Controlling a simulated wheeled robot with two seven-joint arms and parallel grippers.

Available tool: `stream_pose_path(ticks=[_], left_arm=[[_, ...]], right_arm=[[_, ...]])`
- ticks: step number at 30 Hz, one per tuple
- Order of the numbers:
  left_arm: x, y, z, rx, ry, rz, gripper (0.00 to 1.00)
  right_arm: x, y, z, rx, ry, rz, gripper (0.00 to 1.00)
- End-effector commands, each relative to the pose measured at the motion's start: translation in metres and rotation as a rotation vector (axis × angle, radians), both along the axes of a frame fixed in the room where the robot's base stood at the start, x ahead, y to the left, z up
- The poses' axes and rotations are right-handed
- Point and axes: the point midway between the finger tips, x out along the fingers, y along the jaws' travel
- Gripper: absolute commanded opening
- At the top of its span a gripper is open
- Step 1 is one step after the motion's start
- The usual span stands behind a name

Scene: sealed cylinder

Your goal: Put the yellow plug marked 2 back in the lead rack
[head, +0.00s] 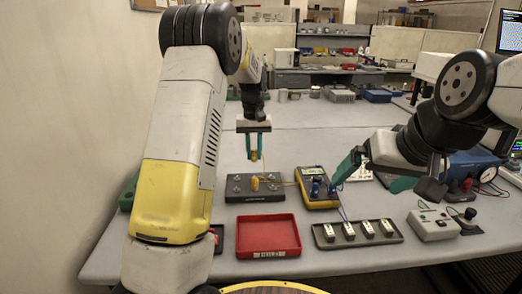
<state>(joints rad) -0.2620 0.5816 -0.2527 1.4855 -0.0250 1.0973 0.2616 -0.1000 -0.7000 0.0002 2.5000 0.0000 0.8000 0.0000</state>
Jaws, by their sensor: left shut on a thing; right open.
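My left gripper (253,150) is shut on a small yellow plug (254,156) and holds it above a dark box with sockets (240,196). The plug's number is too small to read. Another yellow piece (255,183) stands on the box; which of the dark pieces here is the lead rack I cannot tell. A yellow lead runs between the box and the yellow meter (318,203). Blue plugs (315,187) stand at the meter. My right gripper (352,166) is open, its teal fingers to the right of the meter.
A red tray (268,252) lies in front of the dark box. A dark tray (320,241) with several white sockets lies to its right. A grey box with lights (433,228) and a blue instrument (468,163) stand at the right. The table is clear behind the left gripper.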

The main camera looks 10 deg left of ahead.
Motion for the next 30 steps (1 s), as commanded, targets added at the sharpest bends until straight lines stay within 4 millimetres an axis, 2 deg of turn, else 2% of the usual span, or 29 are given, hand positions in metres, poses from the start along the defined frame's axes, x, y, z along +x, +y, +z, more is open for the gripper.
stream_pose_path(ticks=[7,21,30], left_arm=[[-0.001,0.000,-0.009,0.000,0.003,-0.001,0.00],[0.000,0.000,-0.050,0.000,0.002,-0.001,0.00],[0.000,0.000,-0.058,0.000,0.000,-0.001,0.00]], right_arm=[[0.000,0.000,0.000,0.000,0.000,0.000,1.00],[0.000,0.000,0.000,0.000,0.000,0.000,1.00],[0.000,0.000,0.000,0.000,0.000,0.000,1.00]])
